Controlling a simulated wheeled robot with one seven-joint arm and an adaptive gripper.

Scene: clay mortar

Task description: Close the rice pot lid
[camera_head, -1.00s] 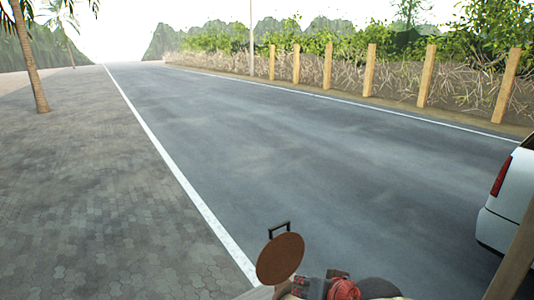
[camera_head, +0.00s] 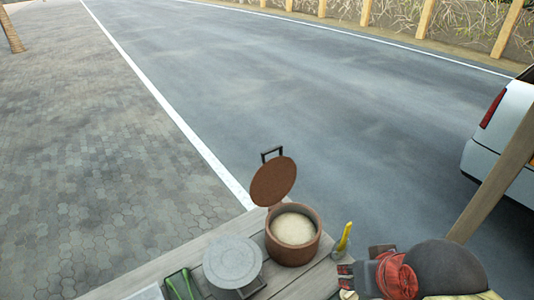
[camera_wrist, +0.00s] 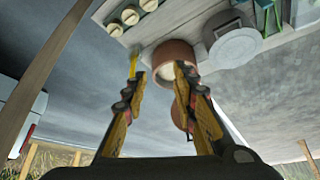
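The rice pot (camera_head: 291,259) is a round reddish-brown pot on the wooden table, with pale rice inside. Its lid (camera_head: 273,181) stands tilted up and open at the pot's far side, with a dark handle on its outer face. In the wrist view, the pot (camera_wrist: 172,50) appears beyond the fingertips, and the lid (camera_wrist: 179,116) is partly hidden behind the right finger. My gripper (camera_wrist: 158,68) is open and empty, its two fingers apart. In the head view, my gripper (camera_head: 345,280) is low, to the right of the pot and apart from it.
A tray with green items (camera_head: 181,287) is farther left. A yellow upright item (camera_head: 344,236) stands just right of the pot. A wooden post (camera_head: 489,190) rises at right, near a white vehicle (camera_head: 500,140).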

